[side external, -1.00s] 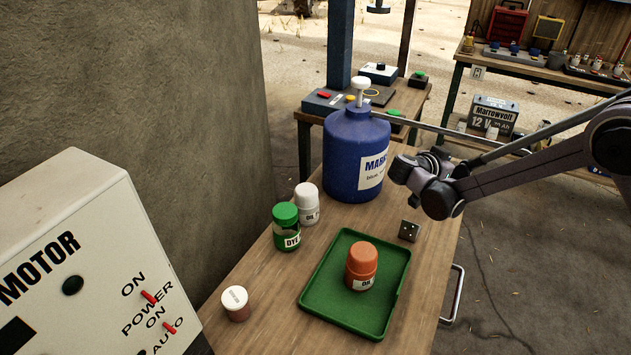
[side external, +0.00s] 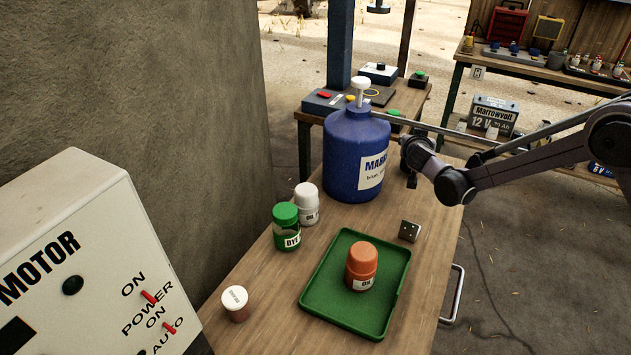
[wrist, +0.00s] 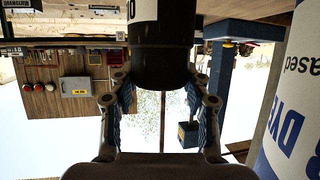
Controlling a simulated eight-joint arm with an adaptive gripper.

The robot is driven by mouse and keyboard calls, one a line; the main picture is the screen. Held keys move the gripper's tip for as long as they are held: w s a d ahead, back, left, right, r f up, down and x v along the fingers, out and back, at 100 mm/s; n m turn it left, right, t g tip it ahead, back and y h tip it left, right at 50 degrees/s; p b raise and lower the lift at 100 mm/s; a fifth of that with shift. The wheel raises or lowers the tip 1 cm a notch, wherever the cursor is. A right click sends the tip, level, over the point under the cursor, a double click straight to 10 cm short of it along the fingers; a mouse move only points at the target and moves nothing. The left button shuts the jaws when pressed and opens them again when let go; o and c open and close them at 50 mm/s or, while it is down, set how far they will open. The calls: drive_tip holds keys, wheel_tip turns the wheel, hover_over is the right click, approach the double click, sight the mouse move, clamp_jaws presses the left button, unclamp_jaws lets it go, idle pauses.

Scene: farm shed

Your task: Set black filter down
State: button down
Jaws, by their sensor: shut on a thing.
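The black filter (wrist: 163,70), a dark cylinder with a white band, is between the two fingers of my gripper (wrist: 162,88) in the wrist view. My gripper is shut on it. In the side view my gripper (side external: 413,158) is just right of the big blue container (side external: 345,150), above the far part of the wooden bench. I cannot make out the filter clearly there. The blue container's label also fills the right edge of the wrist view (wrist: 290,130).
On the bench (side external: 265,300) are a green tray (side external: 320,300) holding an orange jar (side external: 362,262), a green jar (side external: 286,232), a white jar (side external: 307,208), a white-lidded pot (side external: 236,305) and a small metal plate (side external: 409,231). Bare wood lies right of the blue container.

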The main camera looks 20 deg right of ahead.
drive_tip(key=shift+f, duration=0.8)
drive_tip(key=shift+f, duration=0.1)
drive_tip(key=c, duration=0.6)
unclamp_jaws()
drive_tip(key=v, duration=1.2)
drive_tip(key=shift+s, duration=0.1)
